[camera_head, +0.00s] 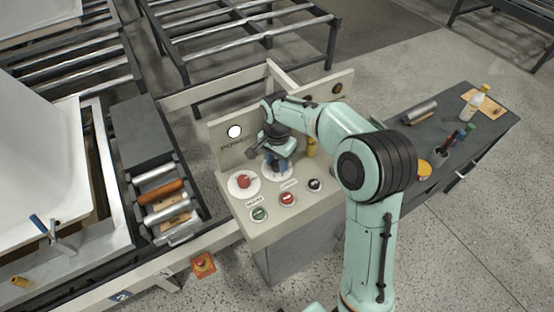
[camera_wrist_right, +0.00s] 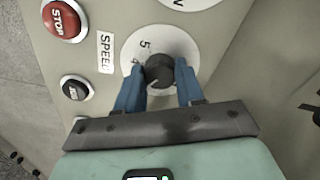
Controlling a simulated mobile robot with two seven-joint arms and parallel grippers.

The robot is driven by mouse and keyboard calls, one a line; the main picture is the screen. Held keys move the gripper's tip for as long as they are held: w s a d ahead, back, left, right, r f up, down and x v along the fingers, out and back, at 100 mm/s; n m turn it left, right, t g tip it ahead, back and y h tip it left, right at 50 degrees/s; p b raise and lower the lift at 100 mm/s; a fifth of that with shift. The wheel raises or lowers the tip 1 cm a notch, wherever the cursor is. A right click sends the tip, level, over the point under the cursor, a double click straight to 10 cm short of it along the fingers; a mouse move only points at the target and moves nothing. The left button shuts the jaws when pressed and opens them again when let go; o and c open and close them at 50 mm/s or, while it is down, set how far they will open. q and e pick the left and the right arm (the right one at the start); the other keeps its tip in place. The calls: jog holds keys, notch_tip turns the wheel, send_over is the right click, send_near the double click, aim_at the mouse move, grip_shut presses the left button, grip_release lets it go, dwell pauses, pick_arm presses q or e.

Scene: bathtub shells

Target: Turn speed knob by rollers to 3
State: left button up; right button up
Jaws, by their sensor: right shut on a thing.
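The speed knob is a small dark round knob (camera_wrist_right: 158,72) on a white dial disc (camera_wrist_right: 140,43), in the right wrist view. A "SPEED" label (camera_wrist_right: 105,52) sits beside the disc, and a 5 is readable on it; other numbers are hidden or too small to read. My right gripper (camera_wrist_right: 159,82) has its two blue fingers on either side of the knob, shut on it. In the head view my right gripper (camera_head: 278,166) reaches down onto the sloped control panel (camera_head: 240,208) and covers the knob. My left gripper is not in view.
On the panel are a red knob (camera_head: 243,181) on a white disc, a red button (camera_head: 288,199), a green button (camera_head: 259,214) and a black button (camera_head: 314,184). Rollers (camera_head: 160,192) lie to the left. A dark table (camera_head: 445,130) with bottles and tools stands right.

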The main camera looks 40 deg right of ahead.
aim_at(277, 163)
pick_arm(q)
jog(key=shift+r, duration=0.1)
pick_arm(e)
jog(key=shift+m, duration=0.5)
jog(key=o, duration=1)
jog(key=shift+o, duration=0.2)
jog(key=shift+r, duration=0.1)
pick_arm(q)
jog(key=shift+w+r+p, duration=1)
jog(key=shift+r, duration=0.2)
pick_arm(e)
notch_tip(277, 163, up, 13)
jog(key=shift+r, duration=0.15)
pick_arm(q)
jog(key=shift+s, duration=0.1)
